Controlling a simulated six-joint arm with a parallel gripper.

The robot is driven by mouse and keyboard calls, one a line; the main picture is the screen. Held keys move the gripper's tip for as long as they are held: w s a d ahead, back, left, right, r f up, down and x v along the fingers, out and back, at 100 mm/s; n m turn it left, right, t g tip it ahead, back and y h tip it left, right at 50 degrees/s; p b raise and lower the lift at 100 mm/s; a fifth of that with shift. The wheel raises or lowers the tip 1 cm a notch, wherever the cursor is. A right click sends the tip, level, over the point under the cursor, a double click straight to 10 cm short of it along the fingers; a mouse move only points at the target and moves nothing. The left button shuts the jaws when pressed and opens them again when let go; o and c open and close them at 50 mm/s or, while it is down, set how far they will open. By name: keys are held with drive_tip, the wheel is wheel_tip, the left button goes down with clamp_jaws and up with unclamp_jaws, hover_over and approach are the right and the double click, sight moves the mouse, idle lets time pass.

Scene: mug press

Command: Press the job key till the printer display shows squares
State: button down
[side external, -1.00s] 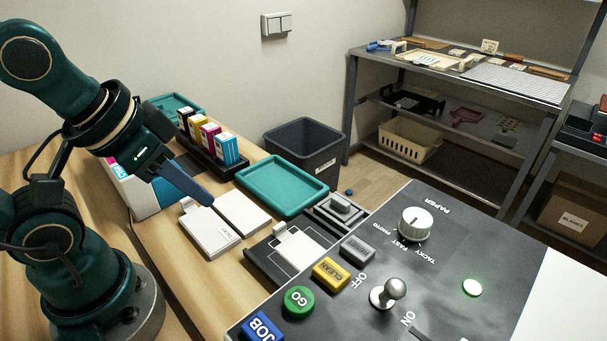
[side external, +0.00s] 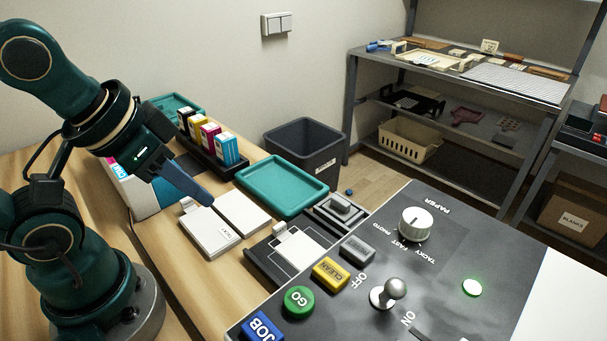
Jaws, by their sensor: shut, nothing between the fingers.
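The blue JOB key (side external: 262,327) sits at the bottom edge of the side view, on the near corner of the dark printer panel (side external: 440,270), and is partly cut off by the frame. My gripper (side external: 208,201) is shut and empty. It points down to the right above the white cards on the bench, up and left of the JOB key and well apart from it. The printer display is not clearly visible in this view, so I cannot tell what it shows.
Next to the JOB key are the green GO key (side external: 299,302), yellow CLEAN key (side external: 331,273) and a grey key (side external: 357,249). A metal toggle lever (side external: 391,291) and a white knob (side external: 415,224) rise from the panel. Ink cartridges (side external: 210,138) and a teal tray (side external: 283,187) stand behind.

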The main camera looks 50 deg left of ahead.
idle(0.4)
wheel_tip(320, 180, up, 11)
drive_tip(key=m+g+h, duration=0.4)
drive_tip(key=m+h, duration=0.3)
hover_over(253, 328)
drive_tip(key=shift+f, duration=0.2)
drive_tip(key=shift+f, duration=4.45)
drive_tip(key=shift+f, duration=0.4)
